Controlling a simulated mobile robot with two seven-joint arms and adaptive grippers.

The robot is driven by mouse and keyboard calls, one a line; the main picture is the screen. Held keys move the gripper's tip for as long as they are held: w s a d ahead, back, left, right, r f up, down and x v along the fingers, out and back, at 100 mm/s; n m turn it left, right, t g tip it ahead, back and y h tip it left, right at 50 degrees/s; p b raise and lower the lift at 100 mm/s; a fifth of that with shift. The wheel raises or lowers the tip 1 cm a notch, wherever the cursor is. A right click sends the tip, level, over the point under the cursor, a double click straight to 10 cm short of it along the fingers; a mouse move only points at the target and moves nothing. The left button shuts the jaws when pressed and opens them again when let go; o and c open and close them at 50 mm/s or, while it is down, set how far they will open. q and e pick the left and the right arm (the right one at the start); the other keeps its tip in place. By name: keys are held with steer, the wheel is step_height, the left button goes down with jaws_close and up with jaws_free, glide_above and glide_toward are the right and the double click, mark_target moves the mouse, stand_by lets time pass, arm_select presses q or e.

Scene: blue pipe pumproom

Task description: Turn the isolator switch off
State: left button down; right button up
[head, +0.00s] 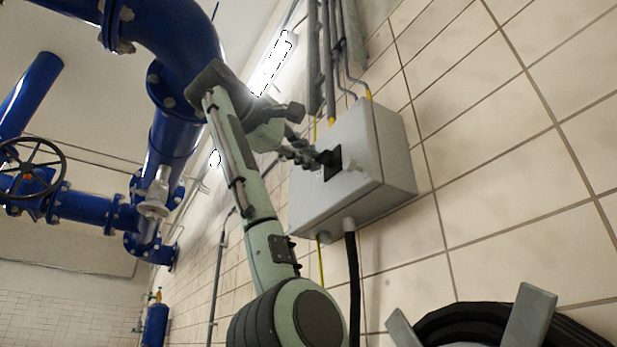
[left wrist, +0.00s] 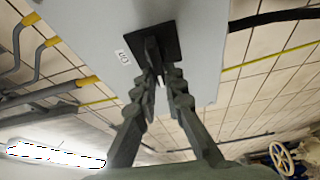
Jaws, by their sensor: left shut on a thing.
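The isolator switch is a black plate with a black handle on the front of a light grey box (head: 350,170) on the tiled wall. In the head view the switch (head: 331,163) is partly covered by my left gripper (head: 318,160). In the left wrist view the black switch plate (left wrist: 151,43) is at the top middle, with a small white label (left wrist: 122,57) beside it. The two fingers of my left gripper (left wrist: 157,66) meet close together at the handle and are shut on it. The handle is mostly hidden between the fingertips. My right gripper is not in view.
Grey conduits (head: 329,60) enter the box from above, and a black cable (head: 353,280) leaves below. Large blue pipes (head: 170,140) with a handwheel valve (head: 30,168) fill the left. A coiled black hose (head: 470,325) hangs at bottom right. The wall right of the box is bare.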

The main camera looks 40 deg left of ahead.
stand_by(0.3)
arm_select(q)
steer(key=c, duration=1.6)
jaws_free()
steer(key=s, duration=1.2)
steer(key=shift+f, duration=0.15)
